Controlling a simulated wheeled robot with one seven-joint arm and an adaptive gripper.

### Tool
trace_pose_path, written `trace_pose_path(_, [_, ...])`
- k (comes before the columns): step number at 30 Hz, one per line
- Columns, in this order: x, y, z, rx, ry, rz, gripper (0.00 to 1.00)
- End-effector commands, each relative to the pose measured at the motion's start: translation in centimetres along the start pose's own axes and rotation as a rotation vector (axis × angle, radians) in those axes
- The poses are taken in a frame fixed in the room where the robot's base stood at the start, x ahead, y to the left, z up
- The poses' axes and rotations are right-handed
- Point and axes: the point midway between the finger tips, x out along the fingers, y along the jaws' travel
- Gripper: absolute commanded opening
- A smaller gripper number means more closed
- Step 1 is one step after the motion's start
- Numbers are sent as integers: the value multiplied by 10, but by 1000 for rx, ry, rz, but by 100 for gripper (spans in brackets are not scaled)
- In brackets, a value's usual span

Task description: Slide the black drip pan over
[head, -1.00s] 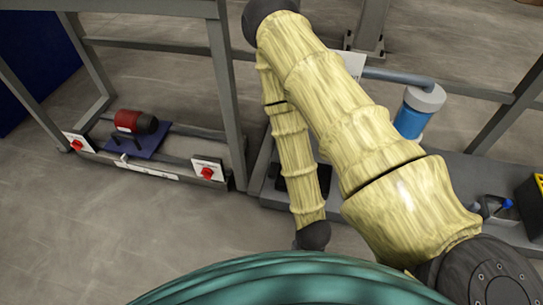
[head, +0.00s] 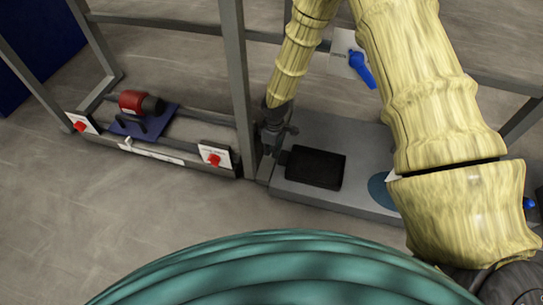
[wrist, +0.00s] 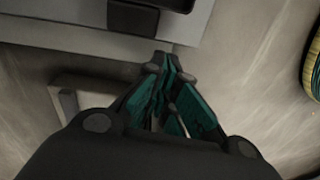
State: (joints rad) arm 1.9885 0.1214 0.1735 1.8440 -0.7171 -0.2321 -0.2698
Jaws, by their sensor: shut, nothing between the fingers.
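The black drip pan (head: 316,168) lies flat on a low grey base, right of a grey post, with a small tab on its left side. In the wrist view only part of the pan (wrist: 178,3) and its dark tab (wrist: 133,17) show at the top edge. My gripper (head: 268,150) points down just left of the pan, by the base's left end. In the wrist view my gripper (wrist: 168,72) is shut and empty, with its tips below the tab in the picture. I cannot tell from these views whether it touches the base.
The grey post (head: 238,90) stands close to my gripper on the left. A blue disc (head: 380,190) lies on the base right of the pan, partly behind my arm. A blue lever (head: 361,69) is behind. A red motor (head: 140,103) sits at left. Floor in front is clear.

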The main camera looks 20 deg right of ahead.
Motion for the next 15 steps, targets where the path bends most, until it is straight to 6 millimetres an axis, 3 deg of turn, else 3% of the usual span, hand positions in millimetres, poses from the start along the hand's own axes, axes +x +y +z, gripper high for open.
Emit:
trace_pose_path(3, [-14,26,-12,-58,-22,35,0])
trace_pose_path(6, [-20,35,-15,-81,-32,50,0])
trace_pose_path(15, [1,37,-14,-84,-36,51,0])
